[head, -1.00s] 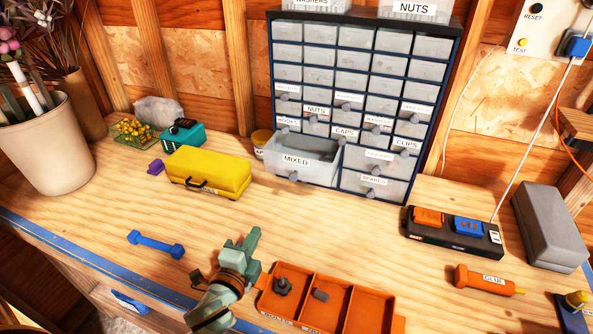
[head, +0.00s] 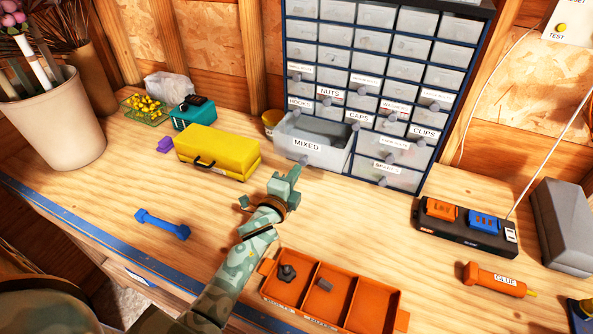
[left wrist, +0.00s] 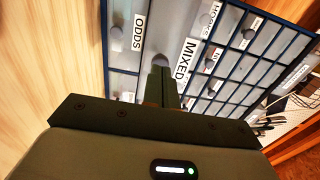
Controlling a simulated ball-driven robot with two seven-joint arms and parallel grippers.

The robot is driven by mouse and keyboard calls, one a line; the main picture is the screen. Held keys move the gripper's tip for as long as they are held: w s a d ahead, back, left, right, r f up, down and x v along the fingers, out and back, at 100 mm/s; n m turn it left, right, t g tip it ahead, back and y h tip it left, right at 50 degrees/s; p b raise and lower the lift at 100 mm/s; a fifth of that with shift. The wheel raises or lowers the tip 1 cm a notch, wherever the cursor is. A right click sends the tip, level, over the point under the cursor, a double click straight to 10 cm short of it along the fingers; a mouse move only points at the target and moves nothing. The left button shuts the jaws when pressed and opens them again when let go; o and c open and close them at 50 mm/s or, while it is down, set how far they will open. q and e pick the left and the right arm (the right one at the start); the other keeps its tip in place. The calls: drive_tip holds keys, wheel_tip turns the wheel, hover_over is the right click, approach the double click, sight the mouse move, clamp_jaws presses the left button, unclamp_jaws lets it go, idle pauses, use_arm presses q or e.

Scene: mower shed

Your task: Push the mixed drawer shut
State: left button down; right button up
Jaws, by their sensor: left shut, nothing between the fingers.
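The mixed drawer (head: 308,151) is a translucent drawer with a MIXED label, standing pulled out from the lower left of the blue drawer cabinet (head: 348,172). In the left wrist view the MIXED label (left wrist: 185,60) shows beside the fingers. My left gripper (head: 291,176) is shut and empty, in front of and below the drawer's front. A small gap seems to lie between them in the head view; in the left wrist view the fingers (left wrist: 161,72) overlap the drawer's front, and I cannot tell whether they touch. My right gripper is not in view.
An orange divided tray (head: 365,305) lies right of my left forearm. A yellow case (head: 218,150) stands left of the drawer. Bare wood lies before the cabinet.

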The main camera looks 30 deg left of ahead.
use_arm(q)
drive_tip(key=shift+w, duration=0.7)
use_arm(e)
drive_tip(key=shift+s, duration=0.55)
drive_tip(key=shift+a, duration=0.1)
